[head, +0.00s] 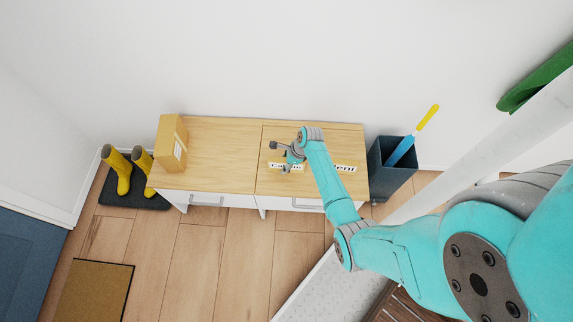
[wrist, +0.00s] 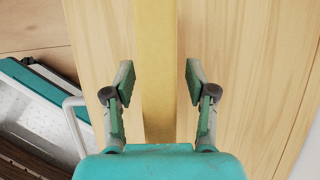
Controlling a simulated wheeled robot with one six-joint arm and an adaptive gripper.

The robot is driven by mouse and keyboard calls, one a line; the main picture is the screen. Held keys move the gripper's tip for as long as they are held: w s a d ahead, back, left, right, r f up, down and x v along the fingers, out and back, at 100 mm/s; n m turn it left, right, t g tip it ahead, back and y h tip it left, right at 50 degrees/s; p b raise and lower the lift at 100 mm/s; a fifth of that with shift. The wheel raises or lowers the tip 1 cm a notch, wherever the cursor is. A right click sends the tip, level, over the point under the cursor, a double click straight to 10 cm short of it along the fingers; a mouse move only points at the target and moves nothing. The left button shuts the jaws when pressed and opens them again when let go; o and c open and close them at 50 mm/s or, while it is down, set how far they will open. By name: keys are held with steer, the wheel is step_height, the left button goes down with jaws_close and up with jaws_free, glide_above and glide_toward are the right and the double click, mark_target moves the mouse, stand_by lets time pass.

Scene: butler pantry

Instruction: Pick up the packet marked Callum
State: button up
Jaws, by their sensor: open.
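The packet marked Callum (head: 273,165) is on the wooden cabinet top, its white label partly covered by my gripper (head: 287,154), so I read only "Cal" and its end. In the wrist view a long yellow-tan strip, probably the packet's top (wrist: 156,50), runs between my gripper's two fingers (wrist: 160,82). The fingers are open, one on each side, with visible gaps. I cannot tell how far down they reach. A second label (head: 346,169), ending in "eni", shows just right of my arm; its start is hidden.
A cardboard box (head: 171,142) stands at the cabinet top's (head: 222,150) left end. A dark bin (head: 389,177) with a blue-and-yellow tool stands right of the cabinet. Yellow boots (head: 121,172) stand on a dark tray at left. The top's middle is clear.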

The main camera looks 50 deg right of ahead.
steer(key=shift+w+a+f, duration=0.15)
steer(key=shift+w+f, duration=0.05)
steer(key=shift+f, duration=0.3)
jaws_close()
steer(key=shift+r, duration=0.15)
